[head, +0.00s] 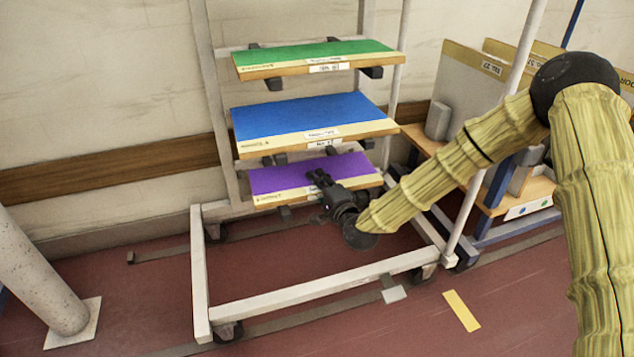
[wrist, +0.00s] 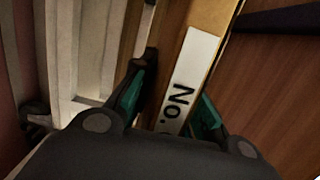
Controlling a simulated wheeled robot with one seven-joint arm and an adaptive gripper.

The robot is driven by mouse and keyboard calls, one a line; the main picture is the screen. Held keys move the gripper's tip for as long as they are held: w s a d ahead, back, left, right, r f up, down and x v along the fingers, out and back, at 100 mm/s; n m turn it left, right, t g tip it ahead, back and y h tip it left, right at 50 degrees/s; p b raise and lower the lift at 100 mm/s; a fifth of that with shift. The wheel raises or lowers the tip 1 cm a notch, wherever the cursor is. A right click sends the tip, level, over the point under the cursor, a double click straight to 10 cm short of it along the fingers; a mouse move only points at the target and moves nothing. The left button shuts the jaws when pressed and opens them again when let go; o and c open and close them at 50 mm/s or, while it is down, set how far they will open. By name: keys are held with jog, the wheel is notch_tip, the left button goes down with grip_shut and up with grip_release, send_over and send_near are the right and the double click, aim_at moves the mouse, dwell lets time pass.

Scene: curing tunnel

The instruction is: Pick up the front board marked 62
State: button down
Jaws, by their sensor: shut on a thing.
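A purple-topped board (head: 275,180) with a pale front edge lies on the lowest occupied level of a white rack. My gripper (head: 319,178) is at the front edge of this board, right of its middle, and is shut on it. In the wrist view my gripper (wrist: 172,98) has its green-padded fingers on either side of a wooden edge. That edge carries a white label (wrist: 182,80) reading "No."; the number after it is hidden by my gripper, so I cannot read 62. The board still lies level on its supports.
A blue board (head: 305,115) and a green board (head: 310,55) lie on the levels above, the blue one close over my gripper. The rack's white post (head: 495,130) stands near my arm. A wooden shelf unit (head: 540,190) with upright boards is at right.

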jog(key=shift+r+p, duration=0.4)
jog(key=shift+r, duration=0.55)
jog(key=s+d+r+p, duration=0.1)
jog(key=s+p, duration=0.4)
jog(key=s, duration=1.1)
jog(key=shift+p, duration=0.4)
